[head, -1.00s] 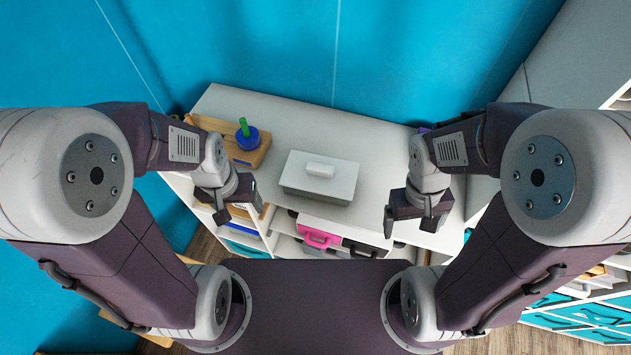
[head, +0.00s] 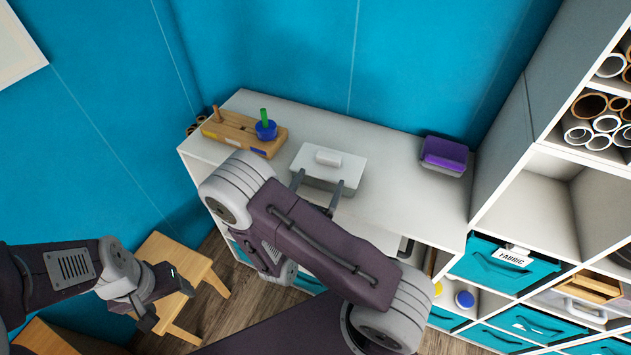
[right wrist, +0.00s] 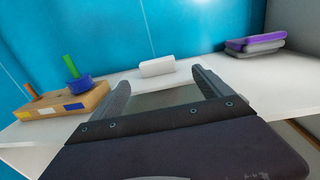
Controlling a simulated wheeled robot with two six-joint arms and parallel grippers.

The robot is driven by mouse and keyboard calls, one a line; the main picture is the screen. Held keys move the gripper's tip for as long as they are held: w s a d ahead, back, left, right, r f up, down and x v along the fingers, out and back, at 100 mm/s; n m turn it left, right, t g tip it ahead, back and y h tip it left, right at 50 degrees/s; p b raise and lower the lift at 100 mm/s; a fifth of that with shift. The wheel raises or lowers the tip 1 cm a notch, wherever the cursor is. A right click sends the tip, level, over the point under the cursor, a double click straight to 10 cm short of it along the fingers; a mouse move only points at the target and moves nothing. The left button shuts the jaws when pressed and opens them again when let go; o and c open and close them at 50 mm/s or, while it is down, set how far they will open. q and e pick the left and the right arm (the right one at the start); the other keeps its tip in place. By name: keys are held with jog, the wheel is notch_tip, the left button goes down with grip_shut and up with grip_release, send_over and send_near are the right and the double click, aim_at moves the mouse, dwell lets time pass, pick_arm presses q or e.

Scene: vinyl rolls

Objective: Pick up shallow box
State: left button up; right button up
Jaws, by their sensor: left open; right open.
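A shallow white box (head: 338,174) with a small white handle on its lid stands on the white cabinet top. In the right wrist view its white handle (right wrist: 157,67) shows beyond and between my fingers. My right gripper (head: 317,186) is open at the box's near side, one finger towards each end. The fingers also show in the right wrist view (right wrist: 160,80); whether they touch the box I cannot tell. My left gripper (head: 168,297) is open and empty at the lower left, above a wooden stool and away from the box.
A wooden block (head: 232,133) with a blue roll and green peg stands left of the box. A purple and grey item (head: 445,154) lies at the right of the cabinet top (head: 400,200). Shelves with teal bins (head: 500,262) stand at the right. A wooden stool (head: 178,265) is at the left.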

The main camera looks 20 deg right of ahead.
aim_at(327, 162)
jog(key=shift+w+d+f, duration=0.1)
jog(key=shift+w, duration=0.15)
jog(key=x, duration=0.1)
jog(key=p+x, duration=0.1)
jog(key=shift+w+d+r, duration=0.1)
jog(key=shift+d+r, duration=0.2)
jog(key=shift+w+d+f, duration=0.15)
jog(key=shift+w+d, duration=0.2)
jog(key=shift+w, duration=0.05)
jog(key=p+x, duration=0.2)
jog(key=x, duration=0.2)
jog(key=shift+w+d, duration=0.2)
jog(key=shift+w, duration=0.15)
jog(key=shift+w+d, duration=0.15)
jog(key=c, duration=1.1)
grip_shut()
